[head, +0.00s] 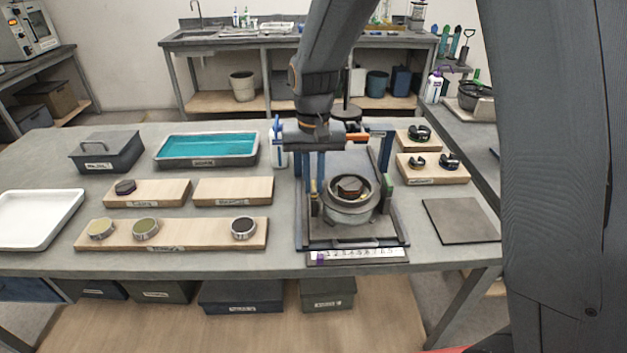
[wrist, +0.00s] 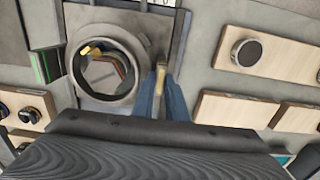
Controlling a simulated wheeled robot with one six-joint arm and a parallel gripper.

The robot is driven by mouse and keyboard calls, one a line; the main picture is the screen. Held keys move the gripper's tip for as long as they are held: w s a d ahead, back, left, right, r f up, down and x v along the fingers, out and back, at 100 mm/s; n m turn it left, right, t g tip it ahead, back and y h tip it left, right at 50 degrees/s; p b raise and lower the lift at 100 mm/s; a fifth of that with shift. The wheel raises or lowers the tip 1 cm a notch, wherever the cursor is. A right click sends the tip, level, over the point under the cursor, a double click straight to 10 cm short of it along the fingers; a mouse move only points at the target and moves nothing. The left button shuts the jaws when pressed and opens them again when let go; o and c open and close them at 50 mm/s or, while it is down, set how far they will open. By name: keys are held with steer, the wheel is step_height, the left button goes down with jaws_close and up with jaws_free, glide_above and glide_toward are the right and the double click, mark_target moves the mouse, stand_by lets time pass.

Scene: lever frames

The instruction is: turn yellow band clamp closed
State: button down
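The clamp is a round grey metal ring (head: 350,198) on a dark base plate, with a dark hexagonal piece inside it. In the wrist view the ring (wrist: 76,68) has a small yellow piece (wrist: 90,49) on its rim. A tan-yellow lever (wrist: 161,78) stands beside the ring, on its left side in the head view. My gripper (head: 315,195) points down there. In the wrist view its blue fingers lie close on both sides of the lever and appear shut on it. The exact contact is small and hard to see.
Blue posts and a green-topped block (head: 387,194) stand close around the ring. A numbered strip (head: 357,256) lies in front. Wooden boards with round pieces (head: 146,228) are to the left, boards with black knobs (head: 420,132) to the right. A dark flat plate (head: 461,221) lies at right.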

steer(key=shift+n, duration=0.4)
steer(key=n+p, duration=0.1)
steer(key=n, duration=0.2)
steer(key=shift+r+n, duration=0.1)
steer(key=shift+n, duration=0.3)
steer(key=n+p, duration=0.1)
steer(key=n, duration=0.3)
steer(key=shift+w+n, duration=0.1)
steer(key=shift+n, duration=0.2)
steer(key=n, duration=0.8)
steer(key=shift+w+n+p, duration=0.1)
steer(key=shift+n+p, duration=0.2)
steer(key=shift+p, duration=0.05)
steer(key=c, duration=1.8)
jaws_free()
steer(key=shift+o, duration=0.2)
